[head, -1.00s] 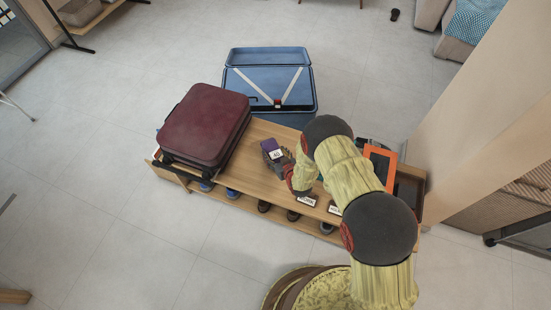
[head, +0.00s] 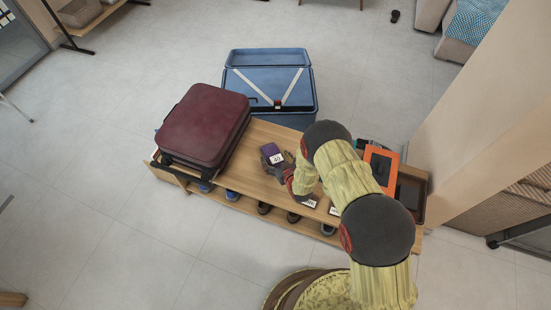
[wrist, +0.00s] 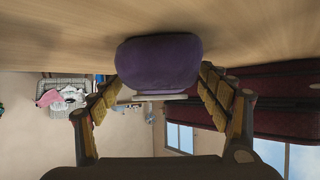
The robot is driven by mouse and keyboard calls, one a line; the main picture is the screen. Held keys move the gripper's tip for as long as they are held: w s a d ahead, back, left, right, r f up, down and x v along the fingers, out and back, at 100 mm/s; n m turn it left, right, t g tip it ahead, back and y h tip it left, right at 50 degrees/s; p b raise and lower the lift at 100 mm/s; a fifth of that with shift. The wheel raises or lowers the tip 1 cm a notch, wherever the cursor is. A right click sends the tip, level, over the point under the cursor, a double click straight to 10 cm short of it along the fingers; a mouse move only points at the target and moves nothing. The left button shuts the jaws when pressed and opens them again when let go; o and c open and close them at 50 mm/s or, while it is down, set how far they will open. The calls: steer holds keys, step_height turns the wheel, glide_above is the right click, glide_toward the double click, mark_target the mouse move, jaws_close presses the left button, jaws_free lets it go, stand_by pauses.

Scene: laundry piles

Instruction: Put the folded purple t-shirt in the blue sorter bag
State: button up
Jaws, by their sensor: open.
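The folded purple t-shirt (head: 269,150) lies on the wooden bench, with a white label at its near edge. In the wrist view the purple t-shirt (wrist: 158,62) is a rounded bundle directly ahead, between the two fingers. My gripper (head: 284,166) is at the near right side of the t-shirt, low over the bench. In the wrist view my gripper (wrist: 158,78) is open, its fingers on either side of the bundle; I cannot tell whether they touch it. A blue open case with white straps (head: 245,84) stands behind the bench; I see no other clear blue bag.
A dark red suitcase (head: 205,125) lies on the left of the bench (head: 240,188). An orange-framed dark panel (head: 392,156) and a dark tray (head: 410,194) are at the right end. Shoes sit on the lower shelf. A wall stands at right.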

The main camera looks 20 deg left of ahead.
steer(key=shift+r, duration=0.15)
steer(key=shift+s+d+r+p, duration=0.15)
steer(key=shift+r+p, duration=0.05)
steer(key=shift+p, duration=0.15)
steer(key=p+v, duration=0.3)
steer(key=v, duration=0.7)
steer(key=shift+d+r+p, duration=0.15)
steer(key=shift+p, duration=0.15)
steer(key=shift+s+d+r, duration=0.15)
steer(key=shift+s+d, duration=0.15)
steer(key=shift+s, duration=0.2)
steer(key=shift+w, duration=0.1)
